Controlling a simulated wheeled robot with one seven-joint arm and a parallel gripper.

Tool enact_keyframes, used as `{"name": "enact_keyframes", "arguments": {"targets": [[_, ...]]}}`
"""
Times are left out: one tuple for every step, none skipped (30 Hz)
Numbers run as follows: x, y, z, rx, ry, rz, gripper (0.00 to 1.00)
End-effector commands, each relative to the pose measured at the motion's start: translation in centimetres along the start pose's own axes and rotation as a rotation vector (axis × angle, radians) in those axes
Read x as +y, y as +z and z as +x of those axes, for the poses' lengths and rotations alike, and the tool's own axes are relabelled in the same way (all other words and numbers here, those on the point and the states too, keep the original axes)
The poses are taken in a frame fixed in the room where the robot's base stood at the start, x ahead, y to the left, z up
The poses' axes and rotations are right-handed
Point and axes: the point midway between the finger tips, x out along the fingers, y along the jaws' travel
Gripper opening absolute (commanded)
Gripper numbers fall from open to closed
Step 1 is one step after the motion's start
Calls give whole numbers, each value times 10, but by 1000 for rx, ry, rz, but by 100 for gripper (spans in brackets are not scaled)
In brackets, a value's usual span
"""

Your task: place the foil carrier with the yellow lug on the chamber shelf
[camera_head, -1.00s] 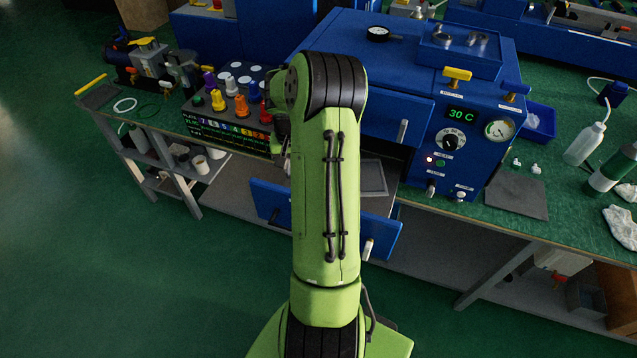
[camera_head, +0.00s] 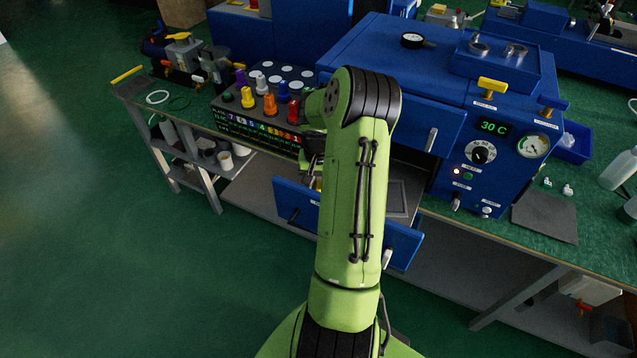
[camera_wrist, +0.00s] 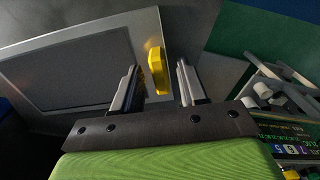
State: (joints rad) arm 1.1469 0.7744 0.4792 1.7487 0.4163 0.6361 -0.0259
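The foil carrier, a flat pale metal frame around a dark grey panel (camera_wrist: 85,68), lies at the left of the wrist view. Its yellow lug (camera_wrist: 157,70) stands at the frame's right edge. My gripper (camera_wrist: 160,82) is open, with one finger on each side of the lug and a visible gap to each.
A rack (camera_head: 250,125) with several coloured lugs and a numbered display stands left of the press. The control panel (camera_head: 490,150) reads 30 C. Open floor lies at the left front.

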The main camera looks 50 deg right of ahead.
Motion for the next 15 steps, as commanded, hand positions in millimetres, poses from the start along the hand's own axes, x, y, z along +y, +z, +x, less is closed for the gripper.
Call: {"name": "enact_keyframes", "arguments": {"targets": [[0,0,0,0,0,0,42],[0,0,0,0,0,0,42],[0,0,-1,0,0,0,42],[0,0,-3,0,0,0,42],[0,0,-6,1,0,0,42],[0,-1,-12,4,1,0,42],[0,-1,-18,5,1,0,42],[0,-1,-25,5,1,0,42],[0,-2,-36,7,0,0,42],[0,-2,-45,8,0,0,42],[0,-2,-54,7,1,0,42],[0,-1,-65,7,1,1,42],[0,-1,-73,7,1,0,42],[0,-2,-82,7,1,0,42],[-1,-1,-91,5,0,-1,42]]}}
